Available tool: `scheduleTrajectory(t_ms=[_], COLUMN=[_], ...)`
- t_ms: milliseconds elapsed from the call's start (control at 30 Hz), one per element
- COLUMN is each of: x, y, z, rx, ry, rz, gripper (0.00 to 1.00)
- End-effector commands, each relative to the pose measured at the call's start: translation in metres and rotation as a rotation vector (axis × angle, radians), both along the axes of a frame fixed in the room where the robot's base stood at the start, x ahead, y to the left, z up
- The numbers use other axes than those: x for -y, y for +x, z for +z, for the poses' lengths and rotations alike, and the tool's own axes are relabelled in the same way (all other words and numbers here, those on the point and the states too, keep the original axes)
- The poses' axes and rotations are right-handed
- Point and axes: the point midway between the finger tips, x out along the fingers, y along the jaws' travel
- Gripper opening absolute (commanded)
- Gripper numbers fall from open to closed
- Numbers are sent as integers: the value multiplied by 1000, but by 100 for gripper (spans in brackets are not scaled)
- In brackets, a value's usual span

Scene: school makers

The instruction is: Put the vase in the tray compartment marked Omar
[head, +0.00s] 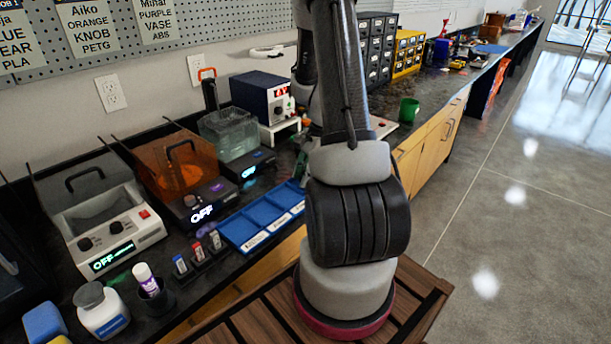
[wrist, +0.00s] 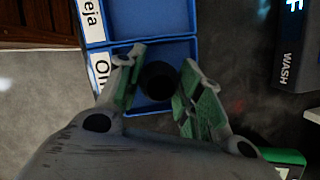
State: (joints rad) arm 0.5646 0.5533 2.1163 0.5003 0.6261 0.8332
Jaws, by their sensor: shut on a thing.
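In the wrist view my gripper (wrist: 161,62) is shut on a dark round thing, apparently the vase (wrist: 159,82), seen end-on between the two green-padded fingers. The vase is over a blue tray compartment (wrist: 182,48) whose white label (wrist: 101,68) starts with "O"; the left finger hides the rest. The neighbouring compartment (wrist: 150,18) has a label ending in "eja". I cannot tell whether the vase touches the compartment floor. In the head view the blue tray (head: 243,232) with white labels lies on the dark counter. My arm hides the gripper and vase there.
A machine marked WASH (wrist: 291,55) stands right of the tray in the wrist view. In the head view, machines with orange (head: 178,160) and grey (head: 95,205) covers line the counter. Small cartridges (head: 198,254) stand close to the tray's left. A green cup (head: 408,110) stands farther back.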

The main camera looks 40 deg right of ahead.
Motion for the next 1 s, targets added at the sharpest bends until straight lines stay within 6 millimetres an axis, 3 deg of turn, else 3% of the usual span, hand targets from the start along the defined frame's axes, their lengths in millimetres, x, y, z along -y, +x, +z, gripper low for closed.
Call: scheduleTrajectory(t_ms=[267, 300, 333, 667, 833, 1000], x=[0, 0, 0, 0, 6, 17], y=[0, 0, 0, 0, 0, -3], z=[-2, -2, -2, 0, 20, 57], rx=[0, 0, 0, 1, 4, 6], ry=[0, 0, 0, 0, -2, -3], rz=[-1, 0, 0, 0, -1, -1], gripper=[27, 42, 45, 45, 45, 45])
